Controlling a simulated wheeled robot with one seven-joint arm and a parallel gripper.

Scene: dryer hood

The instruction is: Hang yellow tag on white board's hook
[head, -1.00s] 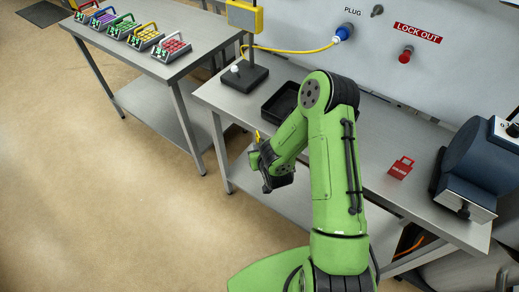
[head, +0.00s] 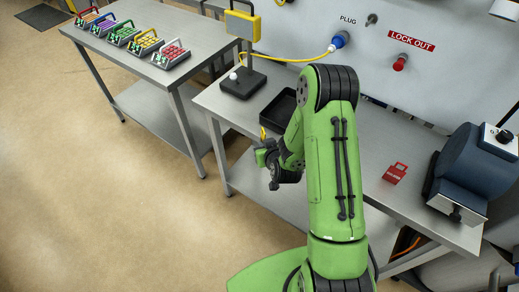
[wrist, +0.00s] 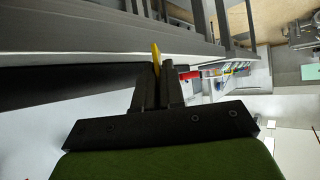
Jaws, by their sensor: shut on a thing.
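My gripper (head: 263,146) is shut on the yellow tag (head: 262,133), which sticks up from the fingertips in front of the workbench's front edge. In the wrist view the yellow tag (wrist: 155,54) shows as a thin edge between the dark fingers of my gripper (wrist: 158,75). The white board with a hook cannot be made out in either view. Part of the grey wall panel (head: 440,75) behind the bench carries PLUG and LOCK OUT labels.
The workbench (head: 360,165) holds a black tray (head: 278,108), a black stand with a yellow box (head: 242,25), a red tag (head: 396,173) and a dark blue machine (head: 472,160). Open floor lies at front left.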

